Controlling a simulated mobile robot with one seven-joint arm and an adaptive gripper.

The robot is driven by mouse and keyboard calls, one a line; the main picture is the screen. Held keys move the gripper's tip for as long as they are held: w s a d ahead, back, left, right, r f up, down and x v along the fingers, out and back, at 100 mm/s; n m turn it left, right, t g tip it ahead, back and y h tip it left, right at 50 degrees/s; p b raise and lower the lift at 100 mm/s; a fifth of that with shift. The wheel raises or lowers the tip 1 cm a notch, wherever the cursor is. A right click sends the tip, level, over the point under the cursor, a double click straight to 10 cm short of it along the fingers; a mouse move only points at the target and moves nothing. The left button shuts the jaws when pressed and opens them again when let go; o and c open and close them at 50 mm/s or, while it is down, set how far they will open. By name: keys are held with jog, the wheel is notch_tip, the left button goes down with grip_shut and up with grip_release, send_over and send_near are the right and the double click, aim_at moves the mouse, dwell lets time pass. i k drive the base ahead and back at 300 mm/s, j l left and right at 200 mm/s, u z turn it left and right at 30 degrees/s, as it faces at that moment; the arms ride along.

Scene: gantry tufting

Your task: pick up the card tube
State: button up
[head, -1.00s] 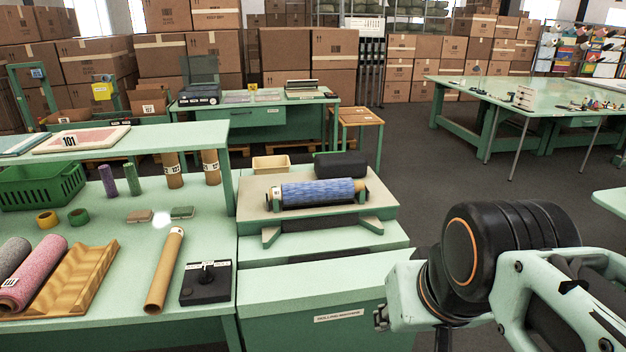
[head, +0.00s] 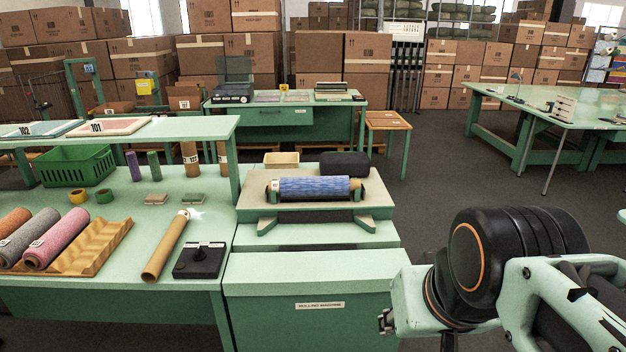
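A brown card tube (head: 166,247) lies at a slant on the green bench, its far end pale with a small label and a bright white glint beside it. Two similar brown tubes stand upright further back under the shelf, one labelled (head: 190,158) and one partly hidden by the shelf post (head: 222,158). My arm shows at the lower right, well to the right of the lying tube.
A black control box (head: 199,261) sits right of the tube and a wavy tan cradle (head: 92,246) left of it, beside several carpet rolls (head: 57,239). A rolling machine (head: 318,202) holding a blue roll stands to the right.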

aim_at(340, 185)
jog(key=l+u, duration=0.25)
jog(key=l, duration=0.55)
jog(key=l+u, duration=0.25)
jog(key=l, duration=0.5)
jog(key=i+l+u, duration=0.15)
jog(key=l, duration=0.25)
jog(key=i+l+u, duration=0.15)
jog(key=l, duration=0.25)
jog(key=i+l+u, duration=0.3)
jog(key=i+l, duration=0.2)
jog(key=l, duration=0.15)
jog(key=j+z, duration=0.2)
jog(key=i+l+u, duration=0.3)
jog(key=i+l, duration=0.15)
